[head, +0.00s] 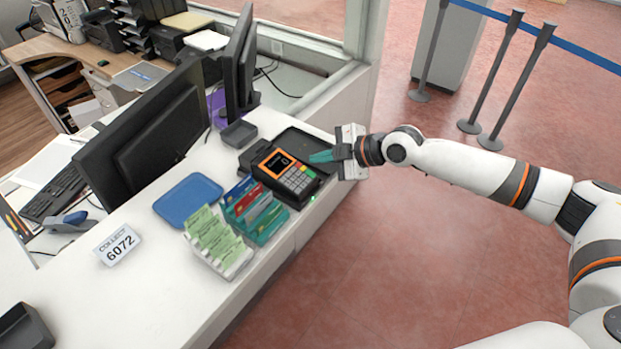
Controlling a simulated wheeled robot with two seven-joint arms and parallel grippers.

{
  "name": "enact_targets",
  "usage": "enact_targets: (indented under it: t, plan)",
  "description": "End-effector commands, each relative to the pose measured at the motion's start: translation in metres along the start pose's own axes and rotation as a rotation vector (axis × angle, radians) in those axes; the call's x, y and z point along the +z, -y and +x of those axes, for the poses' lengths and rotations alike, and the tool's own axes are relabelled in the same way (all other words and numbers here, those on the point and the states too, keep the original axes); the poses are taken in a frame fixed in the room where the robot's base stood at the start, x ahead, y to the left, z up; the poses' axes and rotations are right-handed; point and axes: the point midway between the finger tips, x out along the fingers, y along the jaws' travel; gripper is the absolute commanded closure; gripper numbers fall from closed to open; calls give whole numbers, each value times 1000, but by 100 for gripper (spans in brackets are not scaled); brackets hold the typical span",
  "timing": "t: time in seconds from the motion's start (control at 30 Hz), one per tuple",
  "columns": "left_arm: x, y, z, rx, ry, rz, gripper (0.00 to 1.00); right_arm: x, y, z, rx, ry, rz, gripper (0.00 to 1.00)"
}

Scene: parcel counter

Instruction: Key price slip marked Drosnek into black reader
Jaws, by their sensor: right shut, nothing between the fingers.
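The black reader (285,177) stands on the white counter, tilted, with an orange-framed screen and a keypad of pale keys plus coloured ones. The screen appears to show a line of small text and a 0. Pale green slips (214,238) stand in rows in a clear holder at the counter's front; their print is too small to read, so I cannot tell which is marked Drosnek. My right gripper (321,157) is shut and empty, its teal fingertips just right of the reader's top, apart from the keys as far as I can tell. My left gripper is out of view.
A rack of coloured cards (252,208) stands between slips and reader. A blue tray (188,199), a "COLLECT 6072" sign (117,244) and a monitor (150,135) are to the left. A dark tray (300,144) lies behind the reader.

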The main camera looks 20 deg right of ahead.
Motion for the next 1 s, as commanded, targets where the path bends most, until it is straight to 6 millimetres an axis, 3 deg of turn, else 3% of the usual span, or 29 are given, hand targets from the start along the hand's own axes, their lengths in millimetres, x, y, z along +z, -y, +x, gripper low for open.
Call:
enact_targets:
  t: [0.1, 0.23, 1.0]
  plan:
    - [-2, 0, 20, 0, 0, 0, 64, -12, -12, 15, 0, 1, 1, 100]
    - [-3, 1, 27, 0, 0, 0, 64, -15, -16, 21, 0, 1, 0, 100]
    - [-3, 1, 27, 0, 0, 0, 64, -15, -16, 21, 1, 0, 0, 100]
